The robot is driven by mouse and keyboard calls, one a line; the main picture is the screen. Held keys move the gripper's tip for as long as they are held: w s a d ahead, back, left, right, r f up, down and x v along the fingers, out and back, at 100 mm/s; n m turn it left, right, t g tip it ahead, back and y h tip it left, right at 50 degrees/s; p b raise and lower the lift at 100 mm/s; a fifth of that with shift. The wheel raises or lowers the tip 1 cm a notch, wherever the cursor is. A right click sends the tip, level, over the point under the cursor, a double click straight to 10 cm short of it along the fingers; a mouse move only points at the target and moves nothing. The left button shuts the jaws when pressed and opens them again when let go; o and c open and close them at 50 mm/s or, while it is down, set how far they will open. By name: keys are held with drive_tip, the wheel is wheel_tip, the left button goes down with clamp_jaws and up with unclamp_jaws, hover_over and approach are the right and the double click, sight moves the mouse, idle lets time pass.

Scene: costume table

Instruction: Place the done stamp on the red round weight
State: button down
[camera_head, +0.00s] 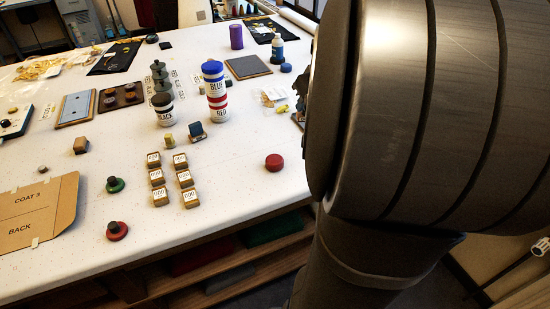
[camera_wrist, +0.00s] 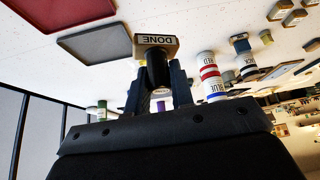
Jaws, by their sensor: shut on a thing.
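The done stamp (camera_wrist: 154,41) is in the wrist view, its label reading DONE upside down. My gripper (camera_wrist: 158,72) is shut on the stamp's dark handle, one finger on each side. In the head view my arm's large dark link hides the gripper and stamp. A red round disc without a knob (camera_head: 274,162) lies on the white table, left of my arm. A red round piece with a dark knob (camera_head: 117,231) lies near the table's front edge at left. I cannot tell for certain which is the red round weight. Neither is clearly identifiable in the wrist view.
Blue and red labelled cans (camera_head: 214,82) stand stacked mid-table, beside a black can (camera_head: 163,109). Several small labelled blocks (camera_head: 184,180) stand in two columns. A green knobbed piece (camera_head: 115,184) lies to their left. White table around the red disc is clear.

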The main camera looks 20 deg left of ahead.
drive_tip(key=s+d+f, duration=0.2)
drive_tip(key=s+d, duration=0.2)
hover_over(275, 159)
wheel_tip(275, 159, down, 7)
drive_tip(key=shift+f, duration=2.2)
drive_tip(key=shift+f, duration=0.15)
drive_tip(key=c, duration=1.3)
unclamp_jaws()
drive_tip(key=shift+o, duration=0.2)
